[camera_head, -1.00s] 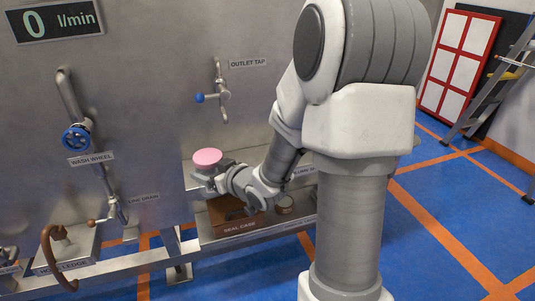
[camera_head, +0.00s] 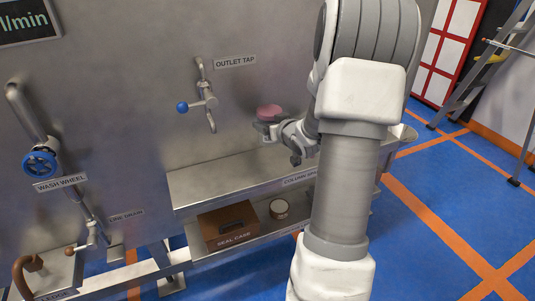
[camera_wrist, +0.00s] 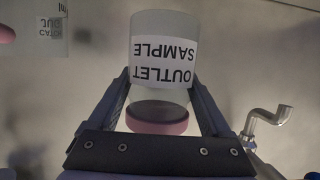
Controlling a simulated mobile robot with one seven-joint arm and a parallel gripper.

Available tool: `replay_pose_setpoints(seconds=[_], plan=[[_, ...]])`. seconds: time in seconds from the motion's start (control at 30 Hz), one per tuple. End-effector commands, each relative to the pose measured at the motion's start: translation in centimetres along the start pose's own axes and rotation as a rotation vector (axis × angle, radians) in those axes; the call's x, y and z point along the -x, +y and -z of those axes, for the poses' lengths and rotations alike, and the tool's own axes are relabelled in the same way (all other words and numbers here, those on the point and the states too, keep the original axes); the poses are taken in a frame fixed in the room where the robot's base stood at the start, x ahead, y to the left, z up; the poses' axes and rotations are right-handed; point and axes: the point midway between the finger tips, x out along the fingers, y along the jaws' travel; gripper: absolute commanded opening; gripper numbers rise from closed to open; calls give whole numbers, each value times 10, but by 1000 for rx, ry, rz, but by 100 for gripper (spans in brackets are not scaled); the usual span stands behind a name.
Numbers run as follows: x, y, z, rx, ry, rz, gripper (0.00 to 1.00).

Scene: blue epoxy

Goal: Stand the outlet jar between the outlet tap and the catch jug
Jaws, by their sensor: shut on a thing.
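My gripper (camera_head: 268,132) is shut on the outlet jar, which has a pink lid (camera_head: 269,111) and stands out from the steel wall. In the wrist view the clear outlet jar (camera_wrist: 163,90), labelled OUTLET SAMPLE, appears upside down between the two fingers. The outlet tap (camera_head: 205,98), with a blue knob, is on the wall left of the jar; its spout also shows at the lower right of the wrist view (camera_wrist: 268,118). The catch jug (camera_wrist: 38,35) shows at the upper left of the wrist view; I cannot make it out in the head view.
A steel ledge (camera_head: 215,181) runs below the tap, clear on its left part. A brown seal case (camera_head: 228,225) and a small round tin (camera_head: 279,209) sit on the lower shelf. The wash wheel (camera_head: 40,164) is at left. My arm hides the ledge's right part.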

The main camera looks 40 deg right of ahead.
Motion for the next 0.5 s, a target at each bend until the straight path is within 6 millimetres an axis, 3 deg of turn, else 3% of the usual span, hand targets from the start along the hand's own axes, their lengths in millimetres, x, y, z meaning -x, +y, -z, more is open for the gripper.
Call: replay_pose_setpoints(seconds=[0.03,0.1,0.37,0.5], plan=[[-6,-1,-16,-3,-4,1,28],[-10,-1,-28,-3,-4,2,28],[-18,-1,-49,-1,-1,1,28],[-24,-1,-68,-1,-4,2,28]])
